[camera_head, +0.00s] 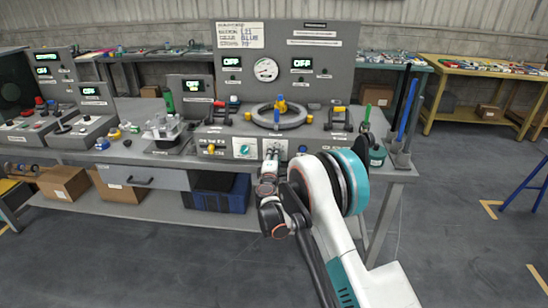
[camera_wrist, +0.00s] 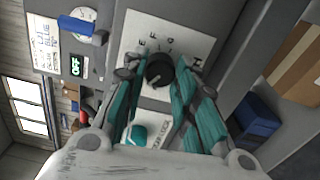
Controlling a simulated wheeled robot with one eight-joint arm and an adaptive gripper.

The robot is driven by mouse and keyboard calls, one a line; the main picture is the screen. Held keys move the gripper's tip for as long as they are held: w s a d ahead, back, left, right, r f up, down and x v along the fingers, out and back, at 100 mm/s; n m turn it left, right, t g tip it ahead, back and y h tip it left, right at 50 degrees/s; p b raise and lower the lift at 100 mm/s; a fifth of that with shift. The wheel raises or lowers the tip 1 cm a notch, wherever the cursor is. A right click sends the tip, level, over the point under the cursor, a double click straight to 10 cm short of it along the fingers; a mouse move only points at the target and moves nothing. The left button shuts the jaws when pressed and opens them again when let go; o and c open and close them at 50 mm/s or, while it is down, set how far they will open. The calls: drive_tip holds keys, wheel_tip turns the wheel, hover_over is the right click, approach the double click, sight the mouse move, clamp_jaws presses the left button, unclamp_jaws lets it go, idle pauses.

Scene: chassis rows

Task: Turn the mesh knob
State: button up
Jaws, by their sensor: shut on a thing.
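A dark round knob (camera_wrist: 160,71) sits on a white plate (camera_wrist: 183,42) with letters around it, seen in the wrist view. A pale pointer mark shows on its face. The label naming the knob cannot be read. My gripper (camera_wrist: 160,78) has its two teal fingers on either side of this knob, shut on it. In the head view my gripper (camera_head: 271,158) is at the front panel of the middle console, and the arm end mostly hides the knob.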

drive_tip(key=shift+m, duration=2.2)
drive_tip(key=o, duration=1.1)
drive_tip(key=shift+f, duration=0.1)
drive_tip(key=shift+s, duration=0.1)
drive_tip(key=s, duration=1.2)
drive_tip(key=shift+a, duration=0.15)
drive_tip(key=shift+w, duration=0.1)
